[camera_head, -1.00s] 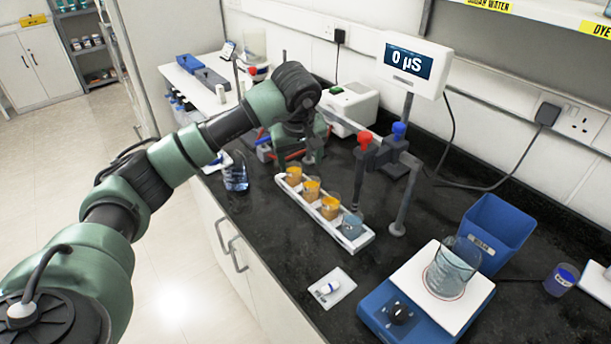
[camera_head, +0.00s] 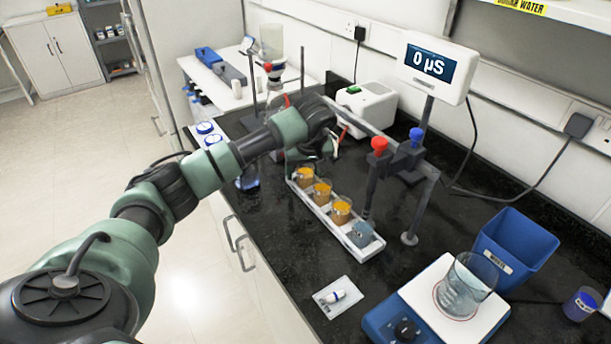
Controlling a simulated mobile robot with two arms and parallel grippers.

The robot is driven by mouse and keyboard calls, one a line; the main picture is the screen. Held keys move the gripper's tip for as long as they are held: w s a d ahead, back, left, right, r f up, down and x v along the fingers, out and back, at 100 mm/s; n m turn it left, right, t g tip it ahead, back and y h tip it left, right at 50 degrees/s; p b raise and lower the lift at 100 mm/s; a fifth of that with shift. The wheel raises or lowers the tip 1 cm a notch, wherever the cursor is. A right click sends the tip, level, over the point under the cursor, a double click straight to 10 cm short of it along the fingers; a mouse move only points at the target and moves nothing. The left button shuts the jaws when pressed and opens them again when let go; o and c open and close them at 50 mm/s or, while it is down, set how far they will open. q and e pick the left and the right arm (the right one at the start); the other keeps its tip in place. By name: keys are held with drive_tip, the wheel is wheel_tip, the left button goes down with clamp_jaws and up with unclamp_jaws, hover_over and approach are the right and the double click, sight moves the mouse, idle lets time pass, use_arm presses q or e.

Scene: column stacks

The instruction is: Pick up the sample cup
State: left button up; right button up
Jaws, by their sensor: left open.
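A white rack (camera_head: 322,219) on the dark bench holds a row of small clear cups. Three cups hold orange liquid: the far cup (camera_head: 306,177), the middle cup (camera_head: 322,192) and the nearer cup (camera_head: 341,210). The nearest cup (camera_head: 361,234) looks grey-blue. I cannot tell which one is the sample cup. My left gripper (camera_head: 304,166) is at the far end of the rack, close to the far orange cup, with no cup seen held in it. Its fingers are small and partly hidden by my wrist; it is open. My right gripper is out of view.
A stand with red and blue clamps (camera_head: 379,144) rises right of the rack. A balance (camera_head: 408,330) with a beaker (camera_head: 466,286) and a blue bin (camera_head: 515,247) are at the right. A small white packet (camera_head: 338,296) lies in front. Bare bench lies between packet and rack.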

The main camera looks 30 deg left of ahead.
use_arm(q)
clamp_jaws()
drive_tip(key=shift+r, duration=0.15)
